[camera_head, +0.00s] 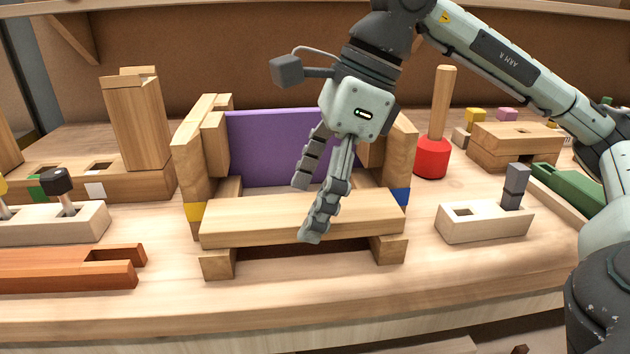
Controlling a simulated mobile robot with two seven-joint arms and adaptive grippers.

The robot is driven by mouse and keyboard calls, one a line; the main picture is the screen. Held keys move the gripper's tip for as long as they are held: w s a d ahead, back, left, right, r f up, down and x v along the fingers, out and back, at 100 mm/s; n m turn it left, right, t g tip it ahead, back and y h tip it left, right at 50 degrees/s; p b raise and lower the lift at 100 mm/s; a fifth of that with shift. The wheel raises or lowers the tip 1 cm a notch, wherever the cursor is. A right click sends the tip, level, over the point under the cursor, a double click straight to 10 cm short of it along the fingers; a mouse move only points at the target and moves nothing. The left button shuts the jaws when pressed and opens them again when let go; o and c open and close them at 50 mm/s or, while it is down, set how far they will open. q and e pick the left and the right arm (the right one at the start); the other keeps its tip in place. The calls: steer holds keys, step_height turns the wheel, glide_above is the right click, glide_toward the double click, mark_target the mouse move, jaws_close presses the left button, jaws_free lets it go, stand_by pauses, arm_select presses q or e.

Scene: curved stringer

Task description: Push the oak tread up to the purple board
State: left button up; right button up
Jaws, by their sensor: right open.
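The purple board (275,147) stands upright at the back, between two wooden side pieces, the left one (192,165) with a yellow mark and the right one (401,150) with a blue mark. The oak tread (255,218) lies flat across two supports in front of the board, with a gap visible between them. My right gripper (308,212) hangs over the tread from above, fingers apart and empty. One finger reaches down in front of the tread's top; the other is behind, nearer the board. Whether a finger touches the tread is unclear. My left gripper is out of view.
An orange-brown notched block (65,268) and a pale block with a black-knobbed lever (50,222) lie left. A red-based post (432,157), a white block with a grey peg (485,218) and a green piece (565,188) stand right. The table's front strip is clear.

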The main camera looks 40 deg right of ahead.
steer(key=shift+c, duration=0.4)
steer(key=c, duration=1.4)
steer(key=shift+w+d+p, duration=0.1)
steer(key=shift+w+d, duration=0.55)
steer(key=shift+w, duration=0.45)
steer(key=shift+w+d+p, duration=0.15)
steer(key=shift+w+d, duration=0.5)
steer(key=shift+w, duration=0.4)
steer(key=shift+w+d+p, duration=0.1)
steer(key=shift+w+d, duration=0.55)
steer(key=shift+w, duration=0.45)
steer(key=o, duration=1.5)
steer(key=shift+r, duration=0.15)
steer(key=v, duration=1.1)
steer(key=shift+s+d+r, duration=0.15)
steer(key=shift+s+r, duration=0.05)
steer(key=shift+r, duration=0.15)
